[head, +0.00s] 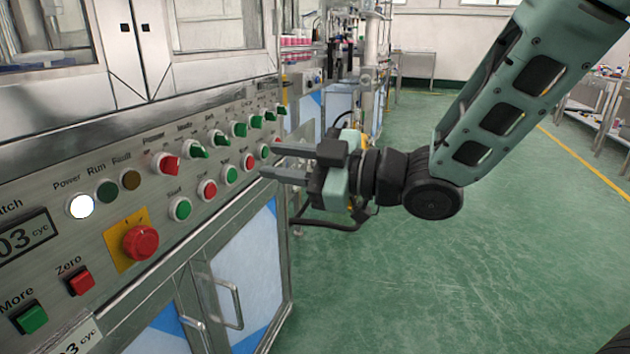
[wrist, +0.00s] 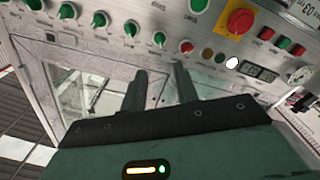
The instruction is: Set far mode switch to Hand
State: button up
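The control panel (head: 130,190) has a row of rotary switches running away from me. The near one is a red switch (head: 168,163); a green switch (head: 195,151) labelled Mode follows, then several more green switches. Among the farther ones is a green switch (head: 256,121), whose label is too small to read. I cannot tell which is the far mode switch or its position. The wrist view shows the row upside down, with a green switch (wrist: 100,18) near its top. My gripper (head: 270,158) is open and empty, in front of the panel's far half. Its two fingers (wrist: 160,76) are apart.
Below the switches is a row of green and red buttons (head: 207,190). A red emergency stop (head: 141,242) on a yellow plate sits nearer me. Cabinet doors with handles (head: 229,303) are below the panel. The green floor (head: 450,270) at right is clear.

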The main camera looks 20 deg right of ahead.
jog(key=shift+b+v, duration=2.4)
jog(key=shift+b, duration=0.15)
jog(key=shift+f, duration=0.15)
notch_tip(320, 180, down, 13)
jog(key=m+g+h, duration=0.2)
jog(key=m+h, duration=0.5)
jog(key=h, duration=0.2)
jog(key=s+f+m+g+h, duration=0.15)
jog(key=s+f+g, duration=0.25)
jog(key=s, duration=0.5)
jog(key=s+f+g+h, duration=0.3)
jog(key=s+f+g, duration=0.15)
jog(key=s, duration=0.55)
notch_tip(320, 180, up, 36)
jog(key=p, duration=3.6)
jog(key=shift+a+r, duration=0.25)
jog(key=shift+s+m+g, duration=0.15)
jog(key=shift+m+g, duration=0.1)
